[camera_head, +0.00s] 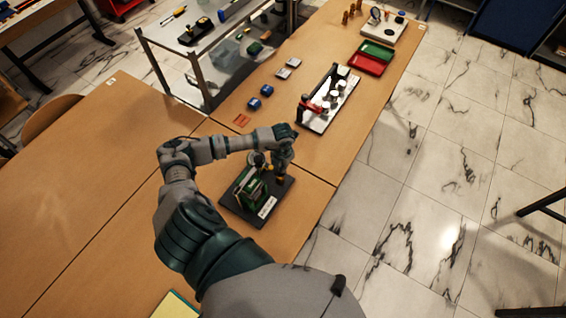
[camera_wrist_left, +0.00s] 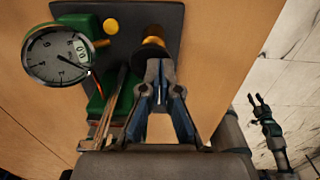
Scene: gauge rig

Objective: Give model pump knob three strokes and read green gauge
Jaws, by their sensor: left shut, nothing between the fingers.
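The model pump is a green unit (camera_head: 250,187) on a dark base plate (camera_head: 235,205) with a white label. Its round gauge (camera_wrist_left: 57,55) has a pale dial and green housing in the left wrist view; its thin needle points toward the lower right, and the figures are too small to read surely. The knob (camera_wrist_left: 152,42), orange-brown and black, stands beside it. My left gripper (camera_head: 280,172) is shut and empty over the pump. In the wrist view its fingertips (camera_wrist_left: 160,66) are at the knob; I cannot tell whether they touch. My right gripper (camera_wrist_left: 256,100) is apart from the pump, fingers spread.
A white board with a red-handled fixture (camera_head: 313,106) lies farther along the table. Blue blocks (camera_head: 267,90) and red and green trays (camera_head: 371,58) lie beyond. A metal-framed glass stand (camera_head: 205,70) is at the upper left. The left tabletop (camera_head: 90,190) is clear.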

